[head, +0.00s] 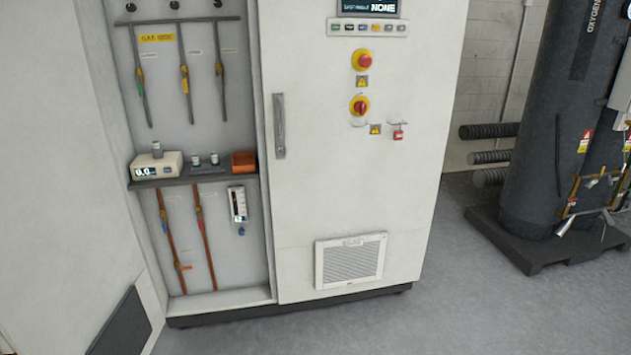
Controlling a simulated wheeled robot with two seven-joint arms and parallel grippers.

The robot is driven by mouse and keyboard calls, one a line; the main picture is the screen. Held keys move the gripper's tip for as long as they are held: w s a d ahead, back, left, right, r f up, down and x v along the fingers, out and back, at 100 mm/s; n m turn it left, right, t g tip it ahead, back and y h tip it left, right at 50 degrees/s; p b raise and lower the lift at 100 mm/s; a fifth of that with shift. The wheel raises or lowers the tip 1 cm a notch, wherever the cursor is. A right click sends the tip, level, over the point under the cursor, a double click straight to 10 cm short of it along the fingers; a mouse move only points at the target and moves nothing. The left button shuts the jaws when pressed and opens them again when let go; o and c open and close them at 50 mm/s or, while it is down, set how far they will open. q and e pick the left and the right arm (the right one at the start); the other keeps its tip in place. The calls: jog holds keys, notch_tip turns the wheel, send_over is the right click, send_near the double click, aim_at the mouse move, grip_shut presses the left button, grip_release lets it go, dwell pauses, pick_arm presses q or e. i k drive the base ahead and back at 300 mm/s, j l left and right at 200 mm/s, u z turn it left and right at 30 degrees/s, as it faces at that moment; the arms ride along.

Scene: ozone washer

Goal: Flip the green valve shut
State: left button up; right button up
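The open bay of the white cabinet (350,185) holds three thin grey pipes at the top, each with a small valve: left (140,75), middle (184,73) and right (219,69). Below the shelf, two copper pipes carry small yellowish valves, left (164,214) and right (198,213). An orange handle (183,267) sits low on the left copper pipe.
A dark shelf (190,180) in the bay carries a white meter (157,164) and an orange box (244,161). The cabinet front has a long handle (279,125) and red knobs. A dark oxygen tank (550,130) stands at the right. Grey floor (430,290) between is clear.

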aim_at(139, 85)
jog(key=j+z, duration=0.1)
jog(key=j, duration=0.75)
jog(key=j+z, duration=0.1)
jog(key=j, duration=1.65)
jog(key=j+z, duration=0.15)
jog(key=j, duration=0.7)
jog(key=j+z, duration=0.1)
jog(key=j, duration=0.75)
jog(key=k+j+z, duration=0.1)
jog(key=j, duration=0.75)
jog(key=i+l+u, duration=0.25)
jog(key=l+u, duration=0.25)
jog(key=l, duration=0.8)
jog(key=l+u, duration=0.45)
jog(key=l, duration=0.9)
jog(key=i+l, duration=0.1)
jog(key=i+u, duration=0.05)
